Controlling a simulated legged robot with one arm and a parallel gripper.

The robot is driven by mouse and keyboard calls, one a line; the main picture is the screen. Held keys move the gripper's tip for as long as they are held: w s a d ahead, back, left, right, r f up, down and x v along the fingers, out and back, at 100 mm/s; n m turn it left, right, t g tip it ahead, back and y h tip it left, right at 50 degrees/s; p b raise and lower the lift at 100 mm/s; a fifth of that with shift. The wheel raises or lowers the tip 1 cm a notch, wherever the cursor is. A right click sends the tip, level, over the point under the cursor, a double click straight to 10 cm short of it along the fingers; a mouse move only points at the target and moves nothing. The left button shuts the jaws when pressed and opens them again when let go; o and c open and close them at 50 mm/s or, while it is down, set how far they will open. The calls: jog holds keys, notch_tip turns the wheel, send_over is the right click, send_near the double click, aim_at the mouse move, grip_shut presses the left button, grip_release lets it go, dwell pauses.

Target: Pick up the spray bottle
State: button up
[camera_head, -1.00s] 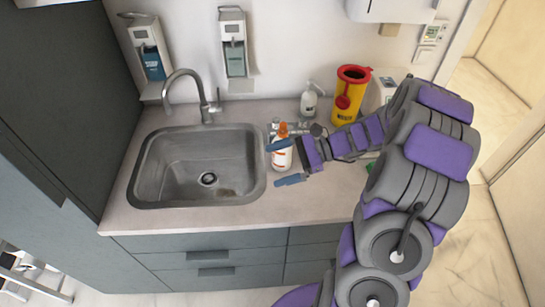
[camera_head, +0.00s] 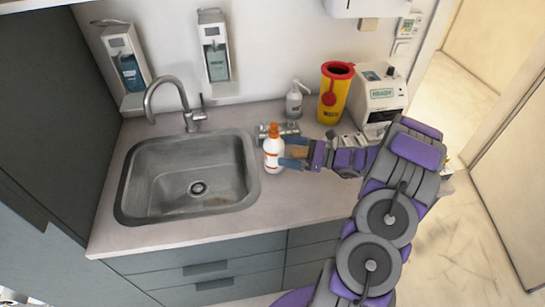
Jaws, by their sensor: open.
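The spray bottle (camera_head: 273,153) is white with an orange top and orange marking. It stands upright on the counter just right of the sink. My gripper (camera_head: 286,153) is right beside it on its right, with its blue fingers pointing left at the bottle. The fingers are open. I cannot tell whether a finger touches the bottle.
The sink (camera_head: 128,190) with its faucet (camera_head: 193,118) lies left. Behind stand a pump bottle (camera_head: 294,103), a yellow bin with red lid (camera_head: 333,98) and a white device (camera_head: 377,100). Small metal items (camera_head: 287,128) lie behind the bottle. The front counter strip (camera_head: 270,205) is clear.

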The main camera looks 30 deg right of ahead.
aim_at(269, 147)
jog(key=shift+w+a, duration=0.4)
jog(key=shift+w, duration=0.15)
jog(key=b+x, duration=0.2)
jog(key=x, duration=0.2)
jog(key=shift+a+f, duration=0.2)
jog(key=shift+a, duration=0.3)
jog(key=shift+w+a, duration=0.35)
jog(key=shift+w, duration=0.1)
jog(key=shift+d+r, duration=0.1)
jog(key=shift+d, duration=0.05)
jog(key=shift+c, duration=1.1)
jog(key=c, duration=1.4)
